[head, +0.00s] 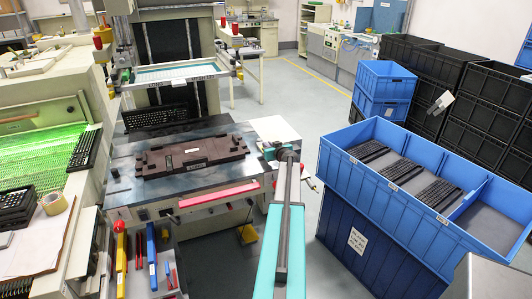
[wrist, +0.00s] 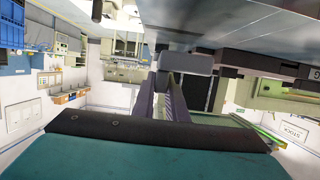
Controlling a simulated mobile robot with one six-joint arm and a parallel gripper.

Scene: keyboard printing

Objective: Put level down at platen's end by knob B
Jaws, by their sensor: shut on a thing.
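The dark brown platen (head: 190,156) lies flat on the printer's grey metal bed (head: 122,190), with a small pale label near its middle. My gripper (head: 274,152) is just off the platen's right end, at the bed's right side. In the wrist view my gripper (wrist: 185,88) is shut on a small grey block (wrist: 185,63), which appears to be the level. The underside of a grey surface shows close to it. In the head view the gripper hides most of the level. I cannot make out knob B or its letter.
A red bar (head: 218,194) runs along the bed's front. Tools, including a yellow one (head: 121,253) and a blue one (head: 151,243), lie at lower left. A blue crate (head: 345,143) holding keyboards stands at right. Open floor (head: 275,98) lies behind.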

